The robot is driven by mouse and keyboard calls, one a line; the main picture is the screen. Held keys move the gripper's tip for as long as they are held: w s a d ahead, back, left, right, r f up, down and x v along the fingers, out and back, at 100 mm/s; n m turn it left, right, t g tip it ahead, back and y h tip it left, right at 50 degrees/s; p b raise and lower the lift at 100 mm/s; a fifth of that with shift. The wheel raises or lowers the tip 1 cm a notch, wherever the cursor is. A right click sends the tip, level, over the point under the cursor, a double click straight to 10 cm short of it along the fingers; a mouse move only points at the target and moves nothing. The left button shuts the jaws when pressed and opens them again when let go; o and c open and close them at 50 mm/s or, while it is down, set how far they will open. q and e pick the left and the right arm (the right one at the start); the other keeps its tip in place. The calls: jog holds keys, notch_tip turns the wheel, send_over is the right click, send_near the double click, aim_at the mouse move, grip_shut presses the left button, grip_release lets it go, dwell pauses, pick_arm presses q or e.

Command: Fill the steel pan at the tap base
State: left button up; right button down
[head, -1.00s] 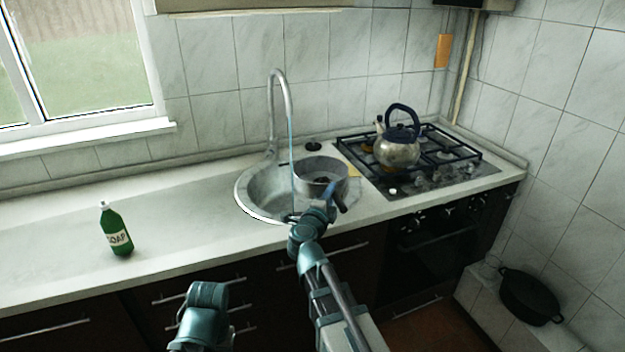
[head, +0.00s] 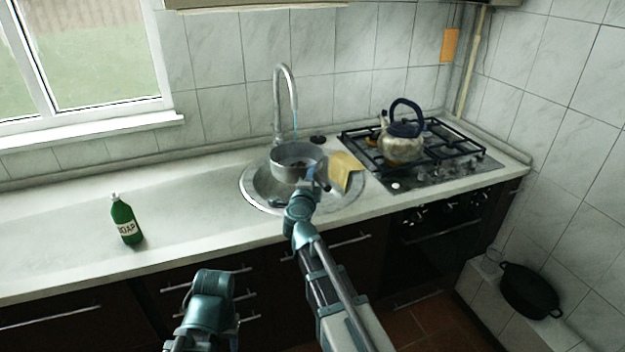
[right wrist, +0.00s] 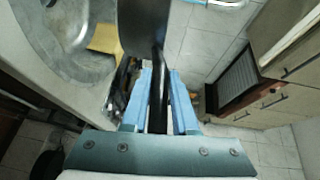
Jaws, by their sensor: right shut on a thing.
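The steel pan (head: 296,174) is held over the left part of the round sink (head: 255,198), below the tap (head: 281,105). It looks roughly level. A thin blue stream (head: 296,132) runs down from the spout towards the pan's opening. I cannot tell how much water is inside. My right gripper (head: 318,178) is shut on the pan's dark handle. In the right wrist view the blue fingers (right wrist: 158,100) close on both sides of the handle (right wrist: 157,72). Only a link of my left arm shows at the bottom; its jaws are not visible.
The hob (head: 455,158) with a kettle (head: 404,146) stands further right. A green soap bottle (head: 126,222) stands on the left counter. A black pot (head: 530,291) sits low at right.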

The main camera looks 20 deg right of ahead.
send_near(309, 150)
jog(key=shift+w+d+r, duration=0.6)
jog(key=shift+w+d, duration=0.15)
jog(key=shift+w, duration=0.2)
jog(key=shift+w+d+r, duration=0.6)
jog(key=shift+w+d, duration=0.1)
jog(key=shift+w, duration=0.2)
dwell(5.6)
